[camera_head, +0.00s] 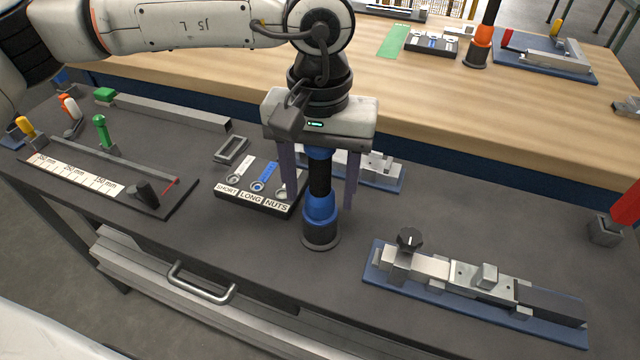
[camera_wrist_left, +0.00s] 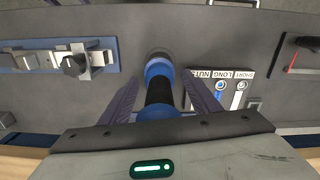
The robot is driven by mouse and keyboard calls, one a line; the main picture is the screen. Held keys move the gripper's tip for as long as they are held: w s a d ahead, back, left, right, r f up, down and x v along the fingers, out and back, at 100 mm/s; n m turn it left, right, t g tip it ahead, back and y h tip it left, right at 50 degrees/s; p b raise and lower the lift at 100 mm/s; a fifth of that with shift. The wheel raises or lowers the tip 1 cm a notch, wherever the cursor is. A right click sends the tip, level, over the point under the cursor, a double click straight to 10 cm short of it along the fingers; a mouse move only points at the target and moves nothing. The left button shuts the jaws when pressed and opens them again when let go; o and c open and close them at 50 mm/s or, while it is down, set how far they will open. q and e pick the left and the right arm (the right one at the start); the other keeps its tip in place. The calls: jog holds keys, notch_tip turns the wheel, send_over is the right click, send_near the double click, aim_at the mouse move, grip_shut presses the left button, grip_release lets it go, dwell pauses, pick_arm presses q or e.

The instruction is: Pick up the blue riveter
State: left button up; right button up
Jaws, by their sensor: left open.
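The blue riveter (camera_head: 320,208) stands upright on the dark bench, with a black grip, blue bands and a dark round base. My left gripper (camera_head: 320,200) points down over it, open, with one finger on each side of the riveter and gaps showing. In the left wrist view the riveter (camera_wrist_left: 159,90) lies between the two spread fingers of the left gripper (camera_wrist_left: 158,100). The top of the riveter is hidden by the gripper body. My right gripper is not in view.
A sorting tray (camera_head: 258,200) labelled SHORT, LONG and NUTS stands close to the left finger. A blue-based clamp fixture (camera_head: 470,290) is at the front right. A measuring board (camera_head: 100,180) is at the left. An orange riveter (camera_head: 481,45) stands on the wooden table behind.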

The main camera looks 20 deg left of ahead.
pick_arm(q)
jog(key=shift+r, duration=0.1)
jog(key=c, duration=1.2)
jog(key=shift+o, duration=0.2)
jog(key=shift+r, duration=5)
